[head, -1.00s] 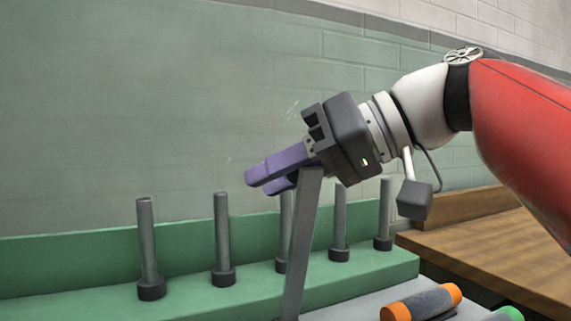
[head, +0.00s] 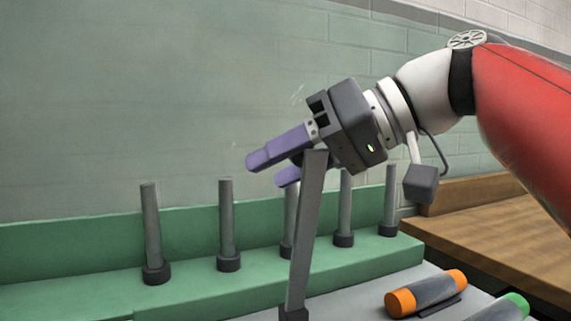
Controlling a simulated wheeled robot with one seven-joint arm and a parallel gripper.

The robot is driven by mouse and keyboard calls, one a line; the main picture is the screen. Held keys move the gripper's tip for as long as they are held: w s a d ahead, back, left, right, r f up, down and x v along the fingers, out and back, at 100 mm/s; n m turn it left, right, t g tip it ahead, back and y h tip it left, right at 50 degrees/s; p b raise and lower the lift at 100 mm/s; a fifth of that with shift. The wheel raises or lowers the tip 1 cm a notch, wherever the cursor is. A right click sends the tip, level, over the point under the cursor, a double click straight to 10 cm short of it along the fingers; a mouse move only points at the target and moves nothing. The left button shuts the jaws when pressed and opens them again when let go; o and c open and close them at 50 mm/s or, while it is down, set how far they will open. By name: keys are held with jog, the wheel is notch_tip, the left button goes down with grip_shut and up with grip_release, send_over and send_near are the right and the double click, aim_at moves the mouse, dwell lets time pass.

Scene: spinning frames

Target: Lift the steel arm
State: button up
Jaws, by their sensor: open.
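The steel arm (head: 306,230) is a long flat grey bar that stands nearly upright, leaning slightly right, in a dark foot at the bottom of the head view. My gripper (head: 268,170) has purple fingers pointing left and a little down. It is open, with a gap between the upper and lower finger. The top of the bar overlaps the lower finger and hides part of it. I cannot tell whether the bar touches the gripper.
Several grey spindles (head: 152,235) with dark collars stand on a green ledge (head: 190,270) behind. An orange-ended roller (head: 428,293) and a green-ended one (head: 503,308) lie on the grey surface at lower right. A wooden bench (head: 490,228) stands at right.

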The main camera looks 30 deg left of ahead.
jog(key=v, duration=0.7)
jog(key=shift+w+d, duration=0.15)
jog(key=shift+d, duration=0.2)
jog(key=shift+r, duration=0.15)
